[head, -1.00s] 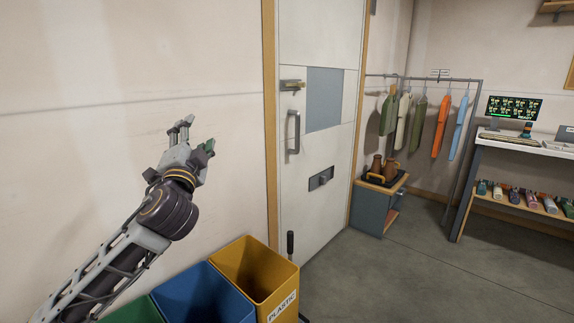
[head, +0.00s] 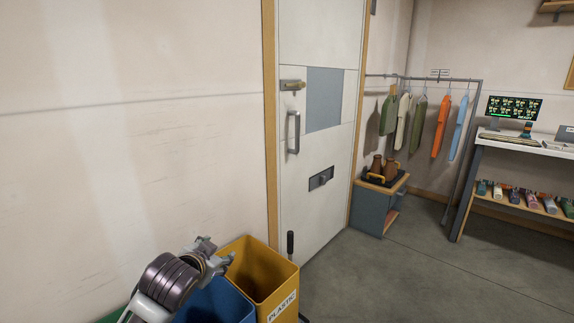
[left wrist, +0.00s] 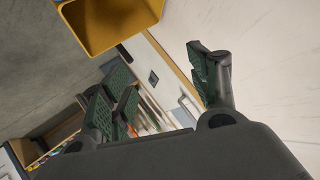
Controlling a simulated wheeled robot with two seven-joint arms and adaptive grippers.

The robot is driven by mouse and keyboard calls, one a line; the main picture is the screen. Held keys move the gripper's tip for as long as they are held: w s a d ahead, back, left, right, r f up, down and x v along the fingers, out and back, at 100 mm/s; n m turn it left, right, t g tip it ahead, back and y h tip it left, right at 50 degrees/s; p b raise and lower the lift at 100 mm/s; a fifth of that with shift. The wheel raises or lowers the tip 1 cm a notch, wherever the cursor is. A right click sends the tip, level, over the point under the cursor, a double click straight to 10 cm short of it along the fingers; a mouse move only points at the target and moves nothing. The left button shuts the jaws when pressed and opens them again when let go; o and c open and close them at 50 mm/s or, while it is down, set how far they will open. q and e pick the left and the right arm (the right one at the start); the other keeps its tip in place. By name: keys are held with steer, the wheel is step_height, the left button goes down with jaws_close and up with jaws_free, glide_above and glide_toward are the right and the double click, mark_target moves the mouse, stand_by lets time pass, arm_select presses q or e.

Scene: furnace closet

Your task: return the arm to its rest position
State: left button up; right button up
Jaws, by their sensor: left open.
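My left arm comes in at the bottom left of the head view. The right gripper is in neither view.
A yellow bin (head: 277,285) marked PLASTIC and a blue bin (head: 222,305) stand by the wall. The yellow bin (left wrist: 112,22) also shows in the left wrist view. A closed white door (head: 335,215) is behind them. The floor (head: 385,285) at right is clear.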

arm_select(q)
steer(key=s+d+f+n+g+h, duration=0.2)
steer(key=s+f+g, duration=0.7)
steer(key=s+f, duration=2)
step_height(320, 180, down, 12)
steer(key=a+n+y+p, duration=0.1)
steer(key=a+n+p, duration=0.1)
steer(key=p, duration=1.6)
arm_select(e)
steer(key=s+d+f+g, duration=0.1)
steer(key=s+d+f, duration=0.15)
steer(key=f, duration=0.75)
arm_select(q)
steer(key=s+a+g+p, duration=0.1)
steer(key=s+a+p, duration=0.2)
steer(key=s+p, duration=0.6)
steer(key=s+a+y+p, duration=0.1)
steer(key=s+a+p, duration=0.3)
steer(key=s+p, duration=0.6)
steer(key=shift+s+a+r+g+p, duration=0.2)
steer(key=shift+s+g+p, duration=0.15)
steer(key=shift+s, duration=0.75)
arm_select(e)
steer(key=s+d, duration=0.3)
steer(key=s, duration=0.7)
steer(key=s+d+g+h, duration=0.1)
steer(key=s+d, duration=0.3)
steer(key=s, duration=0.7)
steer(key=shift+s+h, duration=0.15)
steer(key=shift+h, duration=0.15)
